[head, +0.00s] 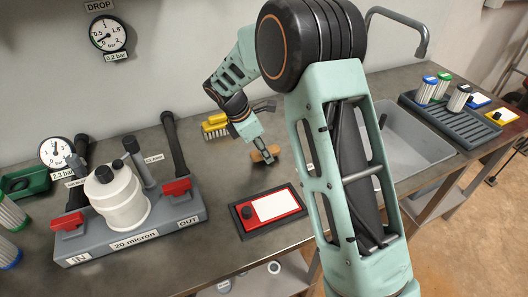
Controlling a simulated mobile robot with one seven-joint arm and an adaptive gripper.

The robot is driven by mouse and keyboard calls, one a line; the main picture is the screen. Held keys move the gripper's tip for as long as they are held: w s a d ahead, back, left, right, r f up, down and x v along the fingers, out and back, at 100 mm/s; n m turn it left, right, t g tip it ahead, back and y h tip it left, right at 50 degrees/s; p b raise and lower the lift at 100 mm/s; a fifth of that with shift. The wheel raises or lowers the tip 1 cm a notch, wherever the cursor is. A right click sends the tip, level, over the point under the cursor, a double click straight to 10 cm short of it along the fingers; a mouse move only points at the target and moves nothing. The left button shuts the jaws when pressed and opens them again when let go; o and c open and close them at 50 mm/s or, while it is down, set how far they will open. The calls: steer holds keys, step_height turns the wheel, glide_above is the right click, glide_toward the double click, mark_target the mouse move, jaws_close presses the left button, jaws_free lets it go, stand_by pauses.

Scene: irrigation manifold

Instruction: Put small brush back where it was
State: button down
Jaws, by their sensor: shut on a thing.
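My gripper (263,150) reaches down toward the grey worktop, behind the red-and-white panel. It is shut on the small brush (272,152), of which a tan, wood-coloured part shows beside the fingers. The brush is low, at or just above the worktop; I cannot tell if it touches. Its bristles are too small or hidden to make out.
A yellow block with pale bristles (215,127) lies left of my gripper. The filter manifold (130,235) with red levers stands front left. A red-and-white panel (270,208) lies in front. A sink (415,145) and a ribbed rack (445,125) are right.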

steer(key=c, duration=1.6)
jaws_free()
steer(key=shift+f, duration=0.1)
steer(key=p+v, duration=0.1)
steer(key=v, duration=1.1)
steer(key=shift+p, duration=0.3)
